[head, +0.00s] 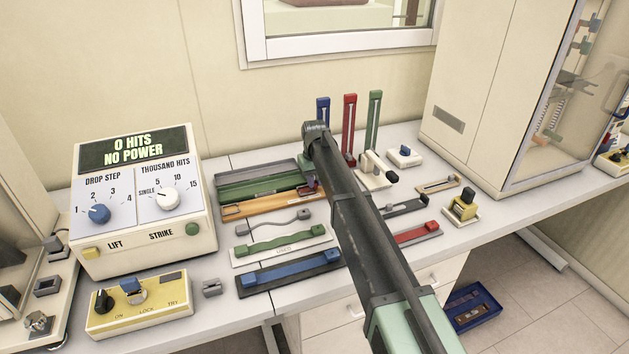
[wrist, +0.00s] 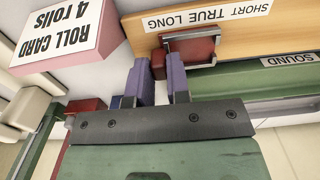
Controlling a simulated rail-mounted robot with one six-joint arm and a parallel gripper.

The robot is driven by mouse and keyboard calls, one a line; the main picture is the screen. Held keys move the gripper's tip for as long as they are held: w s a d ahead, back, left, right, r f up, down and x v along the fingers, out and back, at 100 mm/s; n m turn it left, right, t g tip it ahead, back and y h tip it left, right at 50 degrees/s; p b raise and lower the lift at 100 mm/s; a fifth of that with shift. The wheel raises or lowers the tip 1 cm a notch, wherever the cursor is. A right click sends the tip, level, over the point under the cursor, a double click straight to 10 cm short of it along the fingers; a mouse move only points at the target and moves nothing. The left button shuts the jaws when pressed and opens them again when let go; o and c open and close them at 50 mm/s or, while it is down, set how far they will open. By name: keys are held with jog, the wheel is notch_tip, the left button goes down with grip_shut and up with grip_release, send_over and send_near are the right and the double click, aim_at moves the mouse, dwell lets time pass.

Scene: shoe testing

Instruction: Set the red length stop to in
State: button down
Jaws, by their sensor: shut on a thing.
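The red stop (wrist: 196,47) is a red block with a grey metal frame on the orange board (wrist: 125,28), beside a label reading SHORT TRUE LONG (wrist: 207,15). My arm hides most of my gripper there.
A green board marked SOUND (wrist: 290,60) and a pink-sided ROLL CARD box (wrist: 62,38) are close by. Upright blue (head: 322,111), red (head: 350,130) and green (head: 374,120) gauges stand behind. The control box (head: 140,200) reads 0 HITS, NO POWER.

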aim_at(296, 194)
jog(key=shift+a, duration=0.1)
jog(key=s+a, duration=0.1)
jog(key=a, duration=0.2)
jog(key=s+a, duration=0.1)
jog(key=a, duration=0.1)
jog(key=shift+s+a, duration=0.25)
jog(key=shift+s, duration=0.1)
jog(key=c, duration=1.1)
grip_release()
jog(key=shift+s+a, duration=0.1)
jog(key=shift+a, duration=0.05)
